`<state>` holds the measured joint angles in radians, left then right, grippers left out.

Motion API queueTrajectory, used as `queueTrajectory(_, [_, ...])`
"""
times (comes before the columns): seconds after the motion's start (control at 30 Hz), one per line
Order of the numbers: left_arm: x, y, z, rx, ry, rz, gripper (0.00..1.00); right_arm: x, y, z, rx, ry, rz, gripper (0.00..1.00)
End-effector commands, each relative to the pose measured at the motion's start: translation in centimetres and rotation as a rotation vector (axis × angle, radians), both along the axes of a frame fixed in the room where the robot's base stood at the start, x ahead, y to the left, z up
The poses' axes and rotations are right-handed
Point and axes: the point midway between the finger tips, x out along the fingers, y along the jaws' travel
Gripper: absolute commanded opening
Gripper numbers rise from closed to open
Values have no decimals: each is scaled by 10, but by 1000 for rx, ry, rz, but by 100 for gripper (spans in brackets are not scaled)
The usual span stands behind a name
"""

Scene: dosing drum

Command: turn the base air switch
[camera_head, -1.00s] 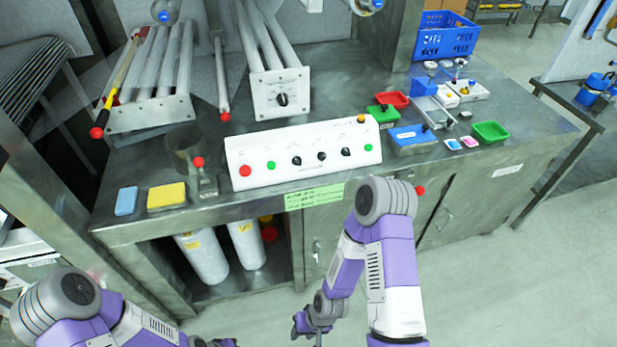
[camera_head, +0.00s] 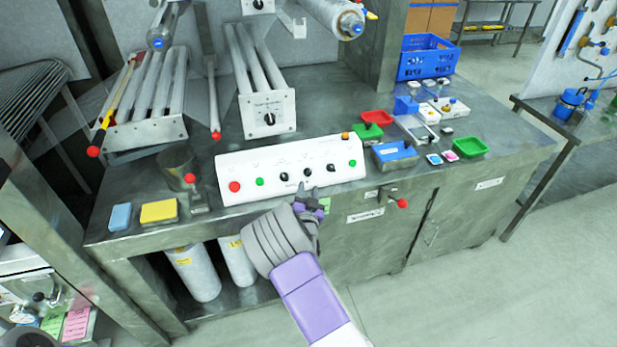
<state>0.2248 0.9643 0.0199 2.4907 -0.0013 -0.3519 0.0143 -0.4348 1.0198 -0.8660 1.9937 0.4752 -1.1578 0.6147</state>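A white control panel (camera_head: 262,184) stands on the front of the steel bench. It carries a red button (camera_head: 235,187), a green button (camera_head: 260,182), three black rotary knobs, and a second green button (camera_head: 352,163). The left knob (camera_head: 284,177), middle knob (camera_head: 308,172) and right knob (camera_head: 331,168) sit in a row. Their labels are too small to read, so I cannot tell which is the base air switch. My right gripper (camera_head: 308,190) is at the panel's lower front edge, just below the middle knob. Its fingertips look apart, with nothing between them.
A box with a black dial (camera_head: 269,118) and rollers stands behind the panel. A metal cup (camera_head: 177,168) and a yellow sponge (camera_head: 159,211) are to the left. Small trays, including a green tray (camera_head: 469,147), are to the right. A red-knobbed valve (camera_head: 402,203) protrudes from the bench front.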

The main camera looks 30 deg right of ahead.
Motion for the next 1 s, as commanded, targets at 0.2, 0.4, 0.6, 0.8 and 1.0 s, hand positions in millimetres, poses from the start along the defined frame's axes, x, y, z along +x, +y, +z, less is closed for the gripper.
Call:
queueTrajectory(0.2, [0,0,-4,0,0,0,0,27,-17,-2,-1,2,-1,37])
queueTrajectory(0.4, [0,0,-7,0,0,0,0,48,-31,-3,1,5,0,37])
queueTrajectory(0.6, [0,0,-8,0,0,0,0,57,-36,-3,1,8,1,37])
queueTrajectory(0.8, [0,0,-8,0,0,0,0,58,-37,-3,1,9,0,37])
queueTrajectory(1.0, [0,0,-8,0,0,0,0,57,-36,-3,1,9,0,17])
